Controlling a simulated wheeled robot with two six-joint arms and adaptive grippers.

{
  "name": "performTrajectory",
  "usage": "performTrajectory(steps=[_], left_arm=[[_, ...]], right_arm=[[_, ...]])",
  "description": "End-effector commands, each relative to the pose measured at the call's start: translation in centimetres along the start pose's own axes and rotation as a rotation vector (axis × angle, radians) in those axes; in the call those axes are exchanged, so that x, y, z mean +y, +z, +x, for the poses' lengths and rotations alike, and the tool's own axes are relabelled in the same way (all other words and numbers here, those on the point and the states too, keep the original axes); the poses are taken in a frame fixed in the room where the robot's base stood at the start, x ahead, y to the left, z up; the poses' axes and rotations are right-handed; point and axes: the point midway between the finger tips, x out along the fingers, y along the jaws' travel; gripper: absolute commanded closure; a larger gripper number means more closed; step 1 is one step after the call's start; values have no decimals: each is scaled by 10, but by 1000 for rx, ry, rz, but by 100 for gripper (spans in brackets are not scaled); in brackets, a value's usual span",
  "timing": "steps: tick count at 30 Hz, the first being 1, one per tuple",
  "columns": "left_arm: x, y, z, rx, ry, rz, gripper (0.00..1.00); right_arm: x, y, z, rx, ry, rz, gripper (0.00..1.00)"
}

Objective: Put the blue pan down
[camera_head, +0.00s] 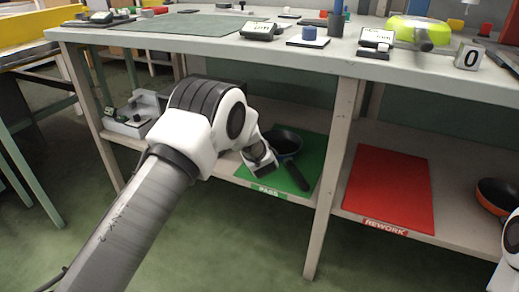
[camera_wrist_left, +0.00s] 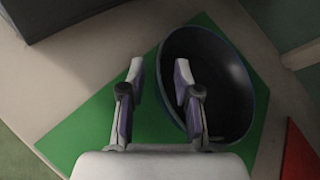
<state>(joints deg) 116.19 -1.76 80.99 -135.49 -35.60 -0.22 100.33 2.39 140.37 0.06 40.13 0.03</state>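The blue pan (camera_head: 286,142), dark inside with a black handle, rests on the green PASS mat (camera_head: 244,173) on the lower shelf. Its handle points toward the front right. In the left wrist view the pan (camera_wrist_left: 228,85) lies tilted across the picture on the green mat (camera_wrist_left: 85,137). My left gripper (camera_head: 262,162) is at the pan's left side. In the wrist view its fingers (camera_wrist_left: 158,90) stand apart, one overlapping the pan's inside and one outside the rim, with a gap to the rim. My right gripper is out of view.
A red REWORK mat (camera_head: 390,190) lies to the right, beyond a table leg (camera_head: 332,180). An orange pan (camera_head: 497,194) sits at the far right of the shelf. A grey-white device (camera_head: 135,118) stands left.

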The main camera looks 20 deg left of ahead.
Motion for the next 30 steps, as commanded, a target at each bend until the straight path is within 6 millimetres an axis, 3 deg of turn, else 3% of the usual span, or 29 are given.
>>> performTrajectory(steps=[6,12,30], left_arm=[[-4,5,-59,1,-2,5,68],[-2,2,-95,0,-1,3,68],[0,1,-100,-1,-1,0,68]], right_arm=[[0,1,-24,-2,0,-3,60],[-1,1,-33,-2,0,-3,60],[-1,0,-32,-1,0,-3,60]])
